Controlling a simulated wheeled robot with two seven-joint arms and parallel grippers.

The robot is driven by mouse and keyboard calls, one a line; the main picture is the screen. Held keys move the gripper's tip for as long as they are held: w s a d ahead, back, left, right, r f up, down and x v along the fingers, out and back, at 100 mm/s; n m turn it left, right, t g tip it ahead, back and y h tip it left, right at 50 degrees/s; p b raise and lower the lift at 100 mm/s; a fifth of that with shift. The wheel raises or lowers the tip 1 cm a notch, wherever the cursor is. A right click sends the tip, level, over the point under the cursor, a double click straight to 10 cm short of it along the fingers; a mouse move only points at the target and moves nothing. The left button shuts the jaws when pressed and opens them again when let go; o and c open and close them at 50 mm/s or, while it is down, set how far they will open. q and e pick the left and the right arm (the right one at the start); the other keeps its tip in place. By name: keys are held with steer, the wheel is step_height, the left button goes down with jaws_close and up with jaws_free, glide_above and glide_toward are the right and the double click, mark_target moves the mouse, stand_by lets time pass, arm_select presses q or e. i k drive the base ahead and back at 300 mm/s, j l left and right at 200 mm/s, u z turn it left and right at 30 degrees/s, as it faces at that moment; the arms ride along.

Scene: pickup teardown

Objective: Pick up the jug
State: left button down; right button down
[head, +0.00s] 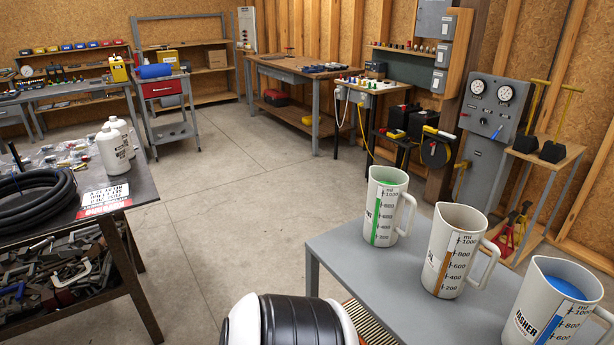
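Three white measuring jugs with printed scales stand upright on a grey table (345,250) at the lower right. The farthest jug (385,210) has a green stripe and greenish contents. The middle jug (452,255) has an orange-brown stripe, and its contents are hard to make out. The nearest jug (540,312) has a blue stripe and shows blue contents; its lower part is cut off by the picture edge. Their handles point to the right. Neither of my grippers is in view, and nothing is seen touching the jugs.
A dark workbench (135,190) at left holds a coiled black hose (35,200), white bottles (112,150) and a sign. The concrete floor (220,210) between it and the jug table is clear. Benches and a gauge panel (490,105) line the walls.

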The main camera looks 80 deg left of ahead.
mark_target(386, 194)
steer(key=u, duration=2.05)
steer(key=i+j+z, duration=0.15)
steer(key=j, duration=0.45)
steer(key=i+j+z, duration=0.15)
steer(key=j, duration=0.45)
steer(key=j+z, duration=0.2)
steer(key=j, duration=0.4)
